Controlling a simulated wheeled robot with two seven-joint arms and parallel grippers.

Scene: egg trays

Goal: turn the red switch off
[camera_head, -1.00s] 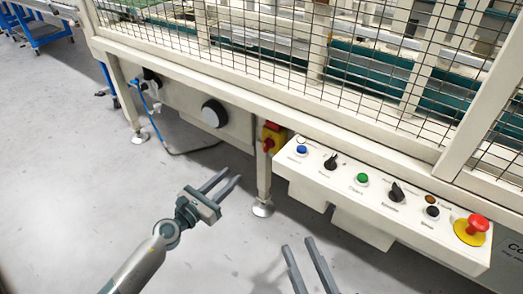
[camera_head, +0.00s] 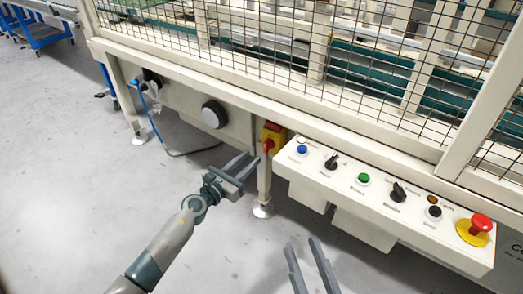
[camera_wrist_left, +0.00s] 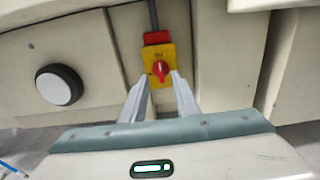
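The red switch (camera_head: 268,146) is a red rotary knob on a yellow plate, fixed to the machine frame left of the control panel. In the left wrist view the red switch (camera_wrist_left: 160,69) lies just beyond my fingertips, between them in the picture, with a red block above the plate. My left gripper (camera_head: 247,160) is open and empty, its fingers pointing at the switch. It also shows in the left wrist view (camera_wrist_left: 160,80). Contact with the knob cannot be made out. My right gripper (camera_head: 301,245) is open and empty below the control panel.
The control panel (camera_head: 380,205) carries several knobs and buttons and a red emergency stop (camera_head: 477,226) on the right. A round black-rimmed wheel (camera_head: 214,114) sits left of the switch. A machine leg (camera_head: 262,190) stands under it. The floor in front is clear.

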